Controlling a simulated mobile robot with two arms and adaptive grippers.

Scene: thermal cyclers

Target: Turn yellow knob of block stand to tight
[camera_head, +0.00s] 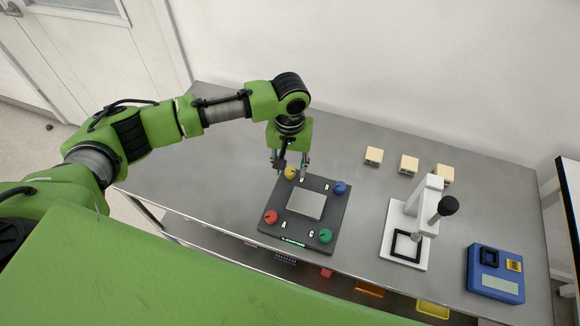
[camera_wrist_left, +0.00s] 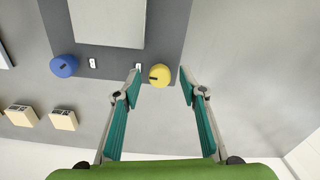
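The block stand (camera_head: 327,231) is a dark square plate with a grey block in its middle and a coloured knob at each corner. The yellow knob (camera_head: 290,173) sits at its far left corner. In the left wrist view the yellow knob (camera_wrist_left: 159,75) lies between the tips of my left gripper (camera_wrist_left: 160,80), closer to the left finger, with gaps on both sides. My left gripper (camera_head: 290,164) is open and points down over that corner. A dark mark shows on the knob's top; its exact turn is hard to read. My right gripper is not in view.
Blue (camera_head: 339,187), red (camera_head: 270,217) and green (camera_head: 325,235) knobs sit at the other corners. A white press-like device (camera_head: 413,225) and a blue instrument (camera_head: 497,273) stand to the right on the metal table (camera_head: 220,190). Small beige blocks (camera_head: 408,164) lie at the back.

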